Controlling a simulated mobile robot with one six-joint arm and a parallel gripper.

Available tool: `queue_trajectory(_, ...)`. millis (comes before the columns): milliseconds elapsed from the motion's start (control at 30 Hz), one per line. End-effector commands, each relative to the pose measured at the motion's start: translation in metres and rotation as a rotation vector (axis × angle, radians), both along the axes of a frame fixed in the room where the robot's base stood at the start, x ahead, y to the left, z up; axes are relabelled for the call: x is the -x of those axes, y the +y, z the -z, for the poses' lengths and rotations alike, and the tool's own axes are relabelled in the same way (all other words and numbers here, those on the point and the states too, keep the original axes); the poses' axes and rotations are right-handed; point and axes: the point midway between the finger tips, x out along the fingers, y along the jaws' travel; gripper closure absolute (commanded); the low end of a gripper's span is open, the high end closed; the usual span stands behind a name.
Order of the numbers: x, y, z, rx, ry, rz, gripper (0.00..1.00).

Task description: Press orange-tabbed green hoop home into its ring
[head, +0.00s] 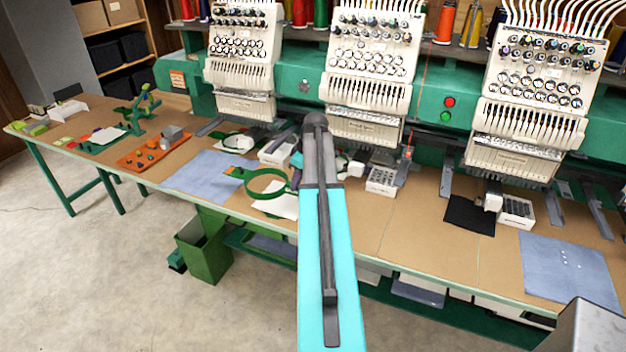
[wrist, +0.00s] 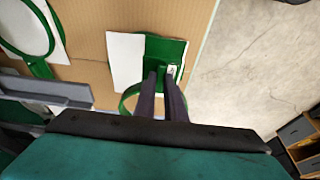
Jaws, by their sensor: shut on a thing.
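The tab points left. In the wrist view part of a green ring (wrist: 124,104) curves behind my fingers. My gripper (wrist: 162,76) is shut on the hoop; the exact grip point is unclear. A green plate with a small white label (wrist: 160,48) lies at the fingertips. Another green ring (wrist: 50,44) lies on white at the upper left. I cannot tell which ring is the hoop's seat.
White embroidery machine heads (head: 370,50) stand along the back. A blue cloth (head: 206,174) lies left of the hoop, and a tray of small parts (head: 381,181) stands right of my arm. The table's front edge is close; a green bin (head: 205,250) stands below.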

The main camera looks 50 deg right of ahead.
Motion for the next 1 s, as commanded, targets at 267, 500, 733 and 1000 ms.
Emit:
queue_trajectory(267, 0.033, -0.043, 0.011, -0.001, 0.000, -0.015, 1.00)
queue_trajectory(500, 0.036, -0.046, 0.012, 0.000, 0.000, -0.017, 1.00)
queue_trajectory(733, 0.036, -0.045, 0.013, 0.000, 0.000, -0.017, 1.00)
queue_trajectory(1000, 0.035, -0.045, 0.020, 0.000, 0.000, -0.017, 1.00)
